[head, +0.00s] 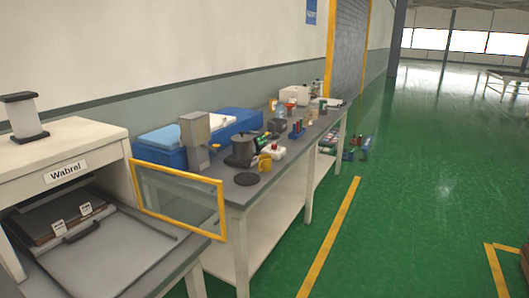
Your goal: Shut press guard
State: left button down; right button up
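The press guard (180,198) is a clear panel in a yellow frame. It stands open, swung out from the right side of the white press (60,150) labelled "Wabrel" at the left of the head view. The press opening is uncovered. Inside it lies a dark flat block (60,217) with two small white tags. In front of that is a grey tray or plate (115,255) with a black handle (80,232). Neither of my grippers shows in this view.
A long grey workbench (275,170) with blue boxes, a yellow mug (265,163) and several small items runs back behind the guard. The green floor (410,200) to the right is mostly clear, with yellow lines. A spool-like object (24,118) stands on the press.

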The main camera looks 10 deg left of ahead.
aim_at(219, 186)
jog(key=i+u, duration=0.1)
jog(key=u, duration=1.05)
jog(key=i+l+u, duration=0.15)
jog(key=l+u, duration=0.25)
jog(key=i+l+u, duration=0.1)
jog(key=l+u, duration=0.3)
jog(key=l, duration=0.2)
jog(key=l+u, duration=0.35)
jog(key=l, duration=0.2)
jog(key=l+u, duration=0.4)
jog(key=l, duration=0.15)
jog(key=k+l, duration=0.1)
jog(key=l, duration=0.3)
jog(key=k+l, duration=0.1)
jog(key=l, duration=0.25)
jog(key=k+l, duration=0.1)
jog(key=l, duration=0.3)
jog(key=k+l, duration=0.1)
jog(key=l, duration=0.25)
jog(key=k, duration=0.4)
